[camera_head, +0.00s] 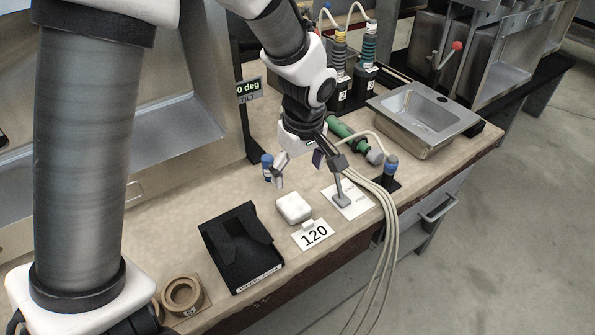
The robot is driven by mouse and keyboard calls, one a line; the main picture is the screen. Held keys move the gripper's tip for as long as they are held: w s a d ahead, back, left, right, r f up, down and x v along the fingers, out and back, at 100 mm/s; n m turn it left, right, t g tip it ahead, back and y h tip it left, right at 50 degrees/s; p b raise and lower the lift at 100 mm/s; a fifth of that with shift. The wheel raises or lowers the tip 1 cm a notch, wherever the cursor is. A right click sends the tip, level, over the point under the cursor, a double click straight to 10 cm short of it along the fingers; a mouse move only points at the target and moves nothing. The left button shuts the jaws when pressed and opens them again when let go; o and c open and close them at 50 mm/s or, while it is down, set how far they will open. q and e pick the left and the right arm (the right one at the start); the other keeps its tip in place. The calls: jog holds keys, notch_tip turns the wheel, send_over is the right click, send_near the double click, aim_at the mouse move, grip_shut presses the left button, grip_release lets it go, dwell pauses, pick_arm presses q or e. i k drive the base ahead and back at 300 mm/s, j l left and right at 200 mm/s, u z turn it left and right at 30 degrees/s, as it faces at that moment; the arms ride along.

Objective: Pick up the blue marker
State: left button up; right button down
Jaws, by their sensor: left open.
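A small upright blue cylinder (267,163), which looks like the blue marker, is beside the left-hand finger of my left gripper (298,171). The finger partly overlaps its lower part, and I cannot tell whether they touch. My left gripper is open and points down over the workbench, with its fingers spread and nothing clearly held between them. My right gripper is not in view.
A blue-capped bottle (391,166), green tool (345,135), hanging hoses (386,240) and steel sink (424,112) are to the right.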

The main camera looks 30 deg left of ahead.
aim_at(267, 159)
jog(key=u, duration=1.25)
